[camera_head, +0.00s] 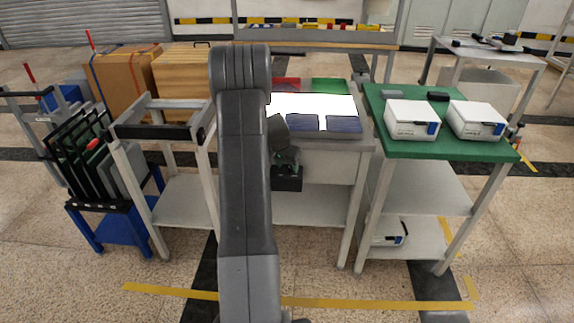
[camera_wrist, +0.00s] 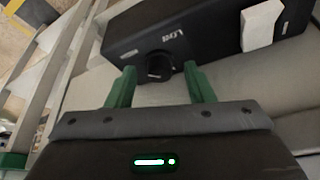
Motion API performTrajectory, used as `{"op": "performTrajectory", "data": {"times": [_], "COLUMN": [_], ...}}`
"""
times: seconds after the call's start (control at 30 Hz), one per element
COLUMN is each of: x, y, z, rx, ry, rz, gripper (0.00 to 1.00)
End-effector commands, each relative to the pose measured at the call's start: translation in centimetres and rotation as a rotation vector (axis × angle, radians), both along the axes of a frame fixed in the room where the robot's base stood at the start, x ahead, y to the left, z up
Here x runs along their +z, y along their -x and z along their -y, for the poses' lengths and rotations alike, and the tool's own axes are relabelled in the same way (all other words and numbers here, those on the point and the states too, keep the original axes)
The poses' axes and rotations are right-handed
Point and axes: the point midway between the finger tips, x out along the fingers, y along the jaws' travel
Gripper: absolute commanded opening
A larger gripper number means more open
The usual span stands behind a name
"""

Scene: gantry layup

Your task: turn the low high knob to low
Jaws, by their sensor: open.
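The low high knob (camera_wrist: 159,66) is a round black knob with a light mark on the front of a black control box (camera_wrist: 205,35) in the wrist view. Light lettering shows on the box above the knob, but I cannot read it clearly. My gripper (camera_wrist: 160,78) has two green fingers, open, one on each side of the knob. I cannot tell whether either finger touches it. A white rocker-like part (camera_wrist: 261,24) sits on the box to the right of the knob. In the head view my gripper (camera_head: 288,170) hangs before the middle table, and the knob is hidden.
The middle table (camera_head: 350,145) carries a bright white panel (camera_head: 325,105) and dark blue pads (camera_head: 343,124). A green-topped table (camera_head: 450,150) with white boxes (camera_head: 411,119) stands to the right. A metal frame (camera_head: 150,130) and a blue rack (camera_head: 118,230) stand to the left.

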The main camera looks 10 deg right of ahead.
Motion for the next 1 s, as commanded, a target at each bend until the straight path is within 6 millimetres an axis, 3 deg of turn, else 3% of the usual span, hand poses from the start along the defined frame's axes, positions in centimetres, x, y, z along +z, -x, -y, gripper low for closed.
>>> {"op": "performTrajectory", "data": {"times": [0.2,0.43,0.73,1.0], "x": [-0.01,-0.01,0.1,0.28], "y": [-0.01,-0.01,0.0,0.03], "z": [0.01,0.01,0.04,0.17], "rx": [0.0,0.0,0.024,0.145], "ry": [0.0,0.0,0.0,0.0], "rz": [0.0,0.0,0.0,0.0], "gripper": [0.48,0.05,0.04,0.04]}}
